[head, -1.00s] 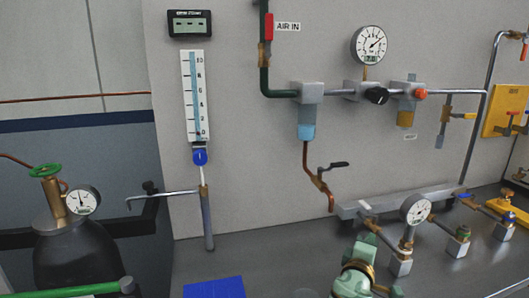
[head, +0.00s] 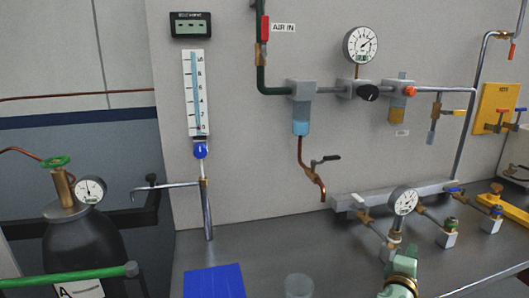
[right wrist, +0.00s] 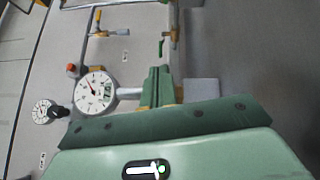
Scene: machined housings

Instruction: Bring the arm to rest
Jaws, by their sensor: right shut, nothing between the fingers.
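My right gripper (head: 402,264) is at the bottom of the head view, green, in front of the manifold gauge (head: 404,201). Its fingers are shut with nothing between them. In the right wrist view the closed green fingers (right wrist: 157,88) point up the picture, with a white dial gauge (right wrist: 95,91) to their left. In the head view the gripper overlaps the lower fittings under the gauge; I cannot tell whether it touches them. My left gripper is out of view.
A glass (head: 299,286) and a blue mat (head: 214,281) are on the grey bench (head: 262,248). The manifold bar (head: 400,195) with valves lies behind the gripper. A black gas cylinder (head: 85,250) and green bar (head: 65,279) are at left. Mid-bench is fairly clear.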

